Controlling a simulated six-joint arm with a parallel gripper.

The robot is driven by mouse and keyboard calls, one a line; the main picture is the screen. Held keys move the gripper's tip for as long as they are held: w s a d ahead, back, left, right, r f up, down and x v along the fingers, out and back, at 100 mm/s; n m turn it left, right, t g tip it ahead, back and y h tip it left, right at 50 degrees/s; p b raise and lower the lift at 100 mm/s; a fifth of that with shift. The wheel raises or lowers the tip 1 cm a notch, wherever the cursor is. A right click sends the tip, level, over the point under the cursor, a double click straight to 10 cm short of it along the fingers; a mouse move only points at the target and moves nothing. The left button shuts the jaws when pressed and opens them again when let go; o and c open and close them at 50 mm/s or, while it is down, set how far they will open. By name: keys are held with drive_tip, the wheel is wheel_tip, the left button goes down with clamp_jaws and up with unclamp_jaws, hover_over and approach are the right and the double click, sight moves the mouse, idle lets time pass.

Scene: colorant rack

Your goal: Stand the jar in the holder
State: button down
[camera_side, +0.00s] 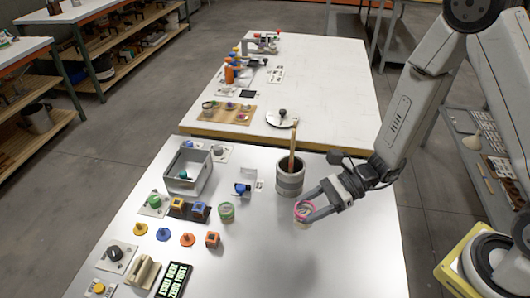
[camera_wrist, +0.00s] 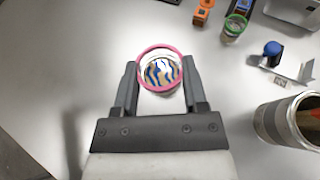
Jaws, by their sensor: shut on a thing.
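In the wrist view the jar (camera_wrist: 161,72) sits between the two fingers of my gripper (camera_wrist: 159,88). Its round top faces the camera and shows blue, white and tan stripes inside the pink ring. I cannot tell whether its base touches the white table. I cannot tell for certain which thing is the holder. A similar green-rimmed jar (camera_side: 226,213) stands apart on the left.
The ribbed pot (camera_side: 289,180) with a wooden stick stands close beside my gripper; it also shows in the wrist view (camera_wrist: 290,122). A grey open box (camera_side: 187,171), a blue knob by a bracket (camera_side: 246,187) and several coloured pieces fill the left. The table's front right is clear.

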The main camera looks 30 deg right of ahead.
drive_tip(key=shift+w, duration=0.1)
drive_tip(key=w+d+r+m+t+h, duration=0.9)
drive_tip(key=w+d+r+m, duration=0.2)
drive_tip(key=w+d+r, duration=0.2)
drive_tip(key=shift+w+d+r+m+t, duration=0.25)
drive_tip(key=shift+d+r+m+t, duration=0.05)
drive_tip(key=shift+d+r, duration=1.1)
drive_tip(key=shift+a+r, duration=0.15)
drive_tip(key=shift+r, duration=0.1)
drive_tip(key=shift+r, duration=2.4)
drive_tip(key=s+a+n+g+y, duration=0.3)
drive_tip(key=s+a+n, duration=0.1)
drive_tip(key=a, duration=0.7)
drive_tip(key=s+a+n+g+y, duration=0.3)
drive_tip(key=s+a+n, duration=0.1)
drive_tip(key=a, duration=0.7)
drive_tip(key=s+a+n+g+y, duration=0.3)
drive_tip(key=s+a+n, duration=0.15)
drive_tip(key=a, duration=0.55)
wheel_tip(320, 180, down, 26)
drive_tip(key=shift+a+m, duration=0.15)
drive_tip(key=shift+m, duration=0.3)
